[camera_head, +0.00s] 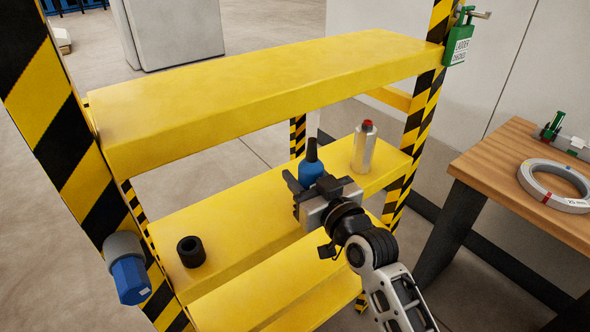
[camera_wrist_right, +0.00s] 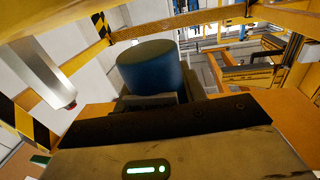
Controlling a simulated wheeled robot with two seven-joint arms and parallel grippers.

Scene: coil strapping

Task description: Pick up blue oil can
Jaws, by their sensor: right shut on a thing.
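The blue oil can (camera_head: 311,168) has a dark, tapered spout and is upright at the middle shelf of the yellow rack. My right gripper (camera_head: 297,190) is shut on it from the front right, and hides its lower part. In the right wrist view the can's blue body (camera_wrist_right: 150,72) stands just beyond the gripper's dark front edge. Whether its base touches the shelf is hidden. My left gripper is not in view.
A silver bottle with a red cap (camera_head: 364,148) stands right of the can. A black ring-shaped part (camera_head: 191,251) sits at the shelf's left. The yellow upper shelf (camera_head: 250,90) is bare. Striped posts (camera_head: 412,140) flank the rack. A wooden table (camera_head: 500,180) with a coil (camera_head: 553,185) is at right.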

